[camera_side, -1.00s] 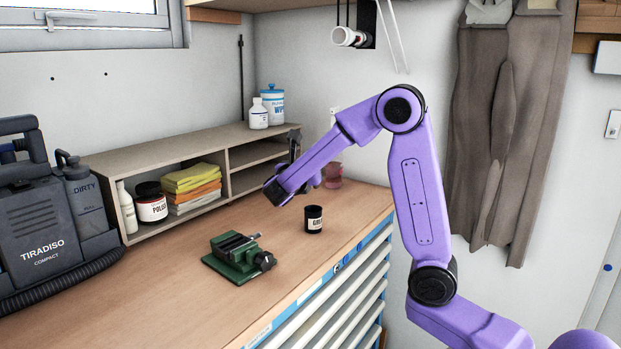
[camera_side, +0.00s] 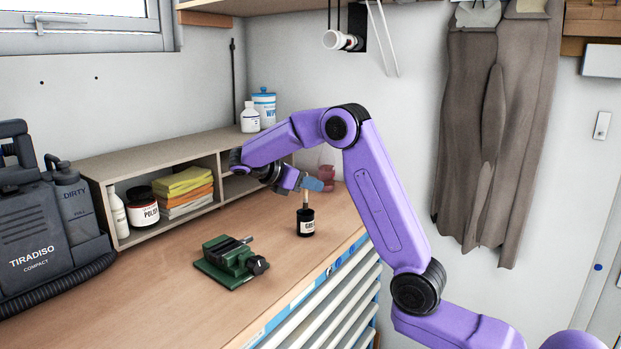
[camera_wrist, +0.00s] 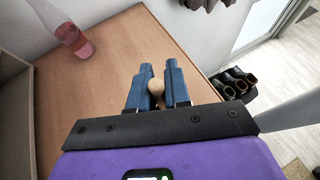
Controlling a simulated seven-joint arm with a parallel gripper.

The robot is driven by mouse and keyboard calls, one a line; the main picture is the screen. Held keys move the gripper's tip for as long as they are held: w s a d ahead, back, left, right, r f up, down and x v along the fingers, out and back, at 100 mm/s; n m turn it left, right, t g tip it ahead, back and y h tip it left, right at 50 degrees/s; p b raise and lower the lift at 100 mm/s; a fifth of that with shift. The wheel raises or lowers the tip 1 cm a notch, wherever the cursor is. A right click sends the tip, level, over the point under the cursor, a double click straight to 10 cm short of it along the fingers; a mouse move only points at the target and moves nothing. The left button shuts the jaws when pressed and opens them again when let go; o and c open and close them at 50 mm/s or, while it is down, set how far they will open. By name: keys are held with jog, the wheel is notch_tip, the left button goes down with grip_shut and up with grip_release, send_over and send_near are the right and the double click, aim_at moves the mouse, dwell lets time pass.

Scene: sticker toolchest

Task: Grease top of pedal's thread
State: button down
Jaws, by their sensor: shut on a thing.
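A small black pot with a white label starting "GRE" (camera_side: 305,227) stands on the workbench near its right edge. A light wooden handle (camera_side: 305,198) stands upright from the pot; its lower end is hidden inside. My gripper (camera_side: 314,184), with blue fingers, is just above the pot and shut on the top of this handle. In the wrist view the handle's round end (camera_wrist: 156,87) shows between the two blue fingers (camera_wrist: 157,95). A green vise (camera_side: 228,262) sits on the bench left of the pot. A dark slim part lies at its jaws; I cannot tell whether it is the pedal.
A wooden shelf (camera_side: 150,157) along the wall holds a polish jar (camera_side: 142,207) and stacked cloths (camera_side: 187,190). A pinkish bottle (camera_side: 326,172) stands behind my gripper. A dark vacuum machine (camera_side: 40,240) fills the bench's left end. The bench between pot and vise is clear.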

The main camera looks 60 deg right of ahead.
jog(key=shift+f, duration=2.3)
jog(key=shift+f, duration=0.55)
notch_tip(320, 180, up, 7)
dwell(1.0)
dwell(0.6)
jog(key=w+a+r+n+t+y, duration=0.25)
jog(key=a+n+t, duration=0.55)
jog(key=n+t, duration=0.55)
jog(key=s+a+n+t+y, duration=0.4)
jog(key=s+a+n+y, duration=0.3)
jog(key=a+n+y, duration=0.2)
jog(key=shift+a, duration=0.55)
